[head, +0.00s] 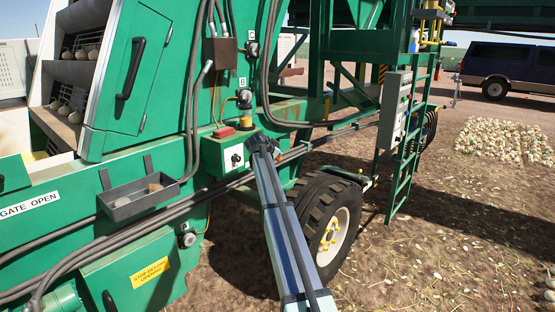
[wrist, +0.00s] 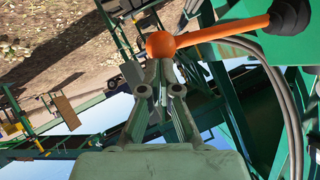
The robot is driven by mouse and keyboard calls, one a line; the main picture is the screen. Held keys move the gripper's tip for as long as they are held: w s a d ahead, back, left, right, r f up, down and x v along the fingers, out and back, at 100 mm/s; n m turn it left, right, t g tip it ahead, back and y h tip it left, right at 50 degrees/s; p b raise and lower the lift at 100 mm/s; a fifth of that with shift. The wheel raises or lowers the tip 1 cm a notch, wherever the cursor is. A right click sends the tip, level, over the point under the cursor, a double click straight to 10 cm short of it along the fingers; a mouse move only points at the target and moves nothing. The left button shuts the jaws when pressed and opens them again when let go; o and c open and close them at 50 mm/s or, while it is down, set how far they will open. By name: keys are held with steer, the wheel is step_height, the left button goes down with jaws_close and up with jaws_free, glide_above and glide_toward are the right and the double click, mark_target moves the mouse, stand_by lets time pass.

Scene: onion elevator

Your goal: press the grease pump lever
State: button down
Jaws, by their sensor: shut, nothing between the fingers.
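The grease pump lever (wrist: 222,32) shows in the wrist view as an orange rod with a round orange knob (wrist: 160,44) at its left end. Its right end enters a black boot (wrist: 291,14) on a green panel. My gripper (wrist: 158,68) is shut and empty. Its fingertips are right by the knob, overlapping its lower edge in the picture; I cannot tell whether they touch it. In the head view my arm reaches up to the green machine's side, and its dark end (head: 262,144) is there.
A green control box (head: 226,154) with a black knob is left of my arm's end, with a red part (head: 223,132) above it. Hoses and pipes run along the machine. A wheel (head: 326,222) and a green ladder (head: 406,150) stand to the right.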

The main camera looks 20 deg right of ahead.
steer(key=shift+m+t, duration=0.6)
steer(key=shift+w+a+f+b, duration=0.1)
steer(key=shift+w+f+b, duration=0.05)
steer(key=shift+f+b, duration=1.25)
steer(key=shift+w+a+f+b, duration=0.15)
steer(key=shift+f+b, duration=0.9)
steer(key=shift+b, duration=0.65)
steer(key=shift+d, duration=0.1)
steer(key=shift+s, duration=0.1)
steer(key=s+r, duration=0.3)
steer(key=shift+s+r, duration=0.1)
steer(key=shift+r, duration=0.1)
steer(key=b+v, duration=0.1)
steer(key=v, duration=0.8)
steer(key=shift+s+d+r, duration=0.1)
